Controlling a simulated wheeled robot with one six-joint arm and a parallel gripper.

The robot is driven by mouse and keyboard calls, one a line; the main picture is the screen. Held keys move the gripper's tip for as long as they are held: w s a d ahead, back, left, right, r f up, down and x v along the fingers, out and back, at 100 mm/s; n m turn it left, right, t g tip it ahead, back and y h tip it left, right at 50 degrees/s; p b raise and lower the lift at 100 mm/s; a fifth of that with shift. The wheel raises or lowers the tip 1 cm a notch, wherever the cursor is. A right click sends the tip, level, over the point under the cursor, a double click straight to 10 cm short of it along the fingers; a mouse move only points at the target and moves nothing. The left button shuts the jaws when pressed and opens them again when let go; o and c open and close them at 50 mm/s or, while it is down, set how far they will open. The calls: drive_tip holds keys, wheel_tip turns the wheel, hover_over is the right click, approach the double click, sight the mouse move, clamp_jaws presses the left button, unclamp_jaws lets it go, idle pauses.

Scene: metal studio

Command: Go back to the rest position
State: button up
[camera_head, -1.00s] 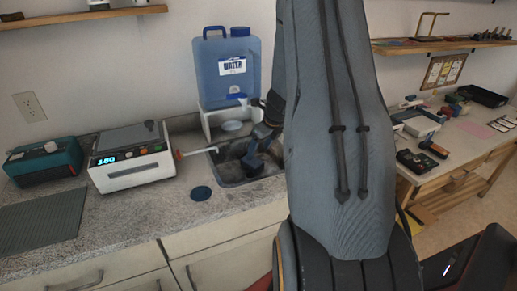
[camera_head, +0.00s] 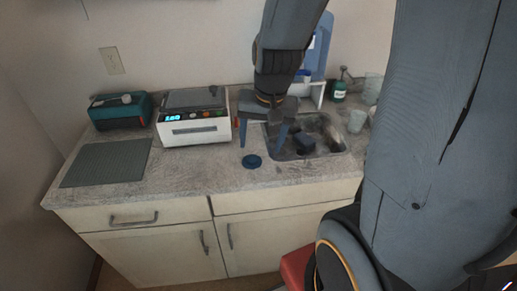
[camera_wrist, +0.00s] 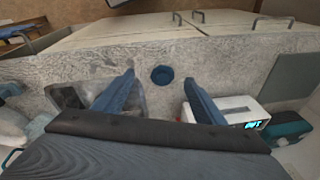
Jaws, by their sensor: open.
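My gripper (camera_head: 263,136) is open and empty, pointing down over the counter at the left edge of the sink. A dark blue round disc (camera_head: 252,161) lies flat on the counter just in front of the gripper. It also shows in the wrist view (camera_wrist: 162,75), beyond the fingertips. My upper arm covers the right side of the head view.
The sink (camera_head: 333,146) holds a dark blue object (camera_head: 304,144). A white device (camera_head: 193,134) with a lit display and a teal box (camera_head: 119,113) stand left. A ribbed mat (camera_head: 105,164) lies at the counter's left. A blue water jug (camera_head: 320,48), green bottle (camera_head: 338,90) and cup (camera_head: 357,121) stand behind.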

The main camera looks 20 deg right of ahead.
drive_tip(key=s+a+n, duration=0.1)
drive_tip(key=s+n, duration=0.1)
drive_tip(key=n, duration=0.1)
drive_tip(key=s+a+r+n, duration=0.1)
drive_tip(key=s+n, duration=0.1)
drive_tip(key=shift+a, duration=0.35)
wheel_tip(320, 180, down, 8)
drive_tip(key=g+b, duration=0.1)
drive_tip(key=b, duration=0.5)
drive_tip(key=shift+r+b, duration=0.15)
drive_tip(key=shift+b, duration=0.15)
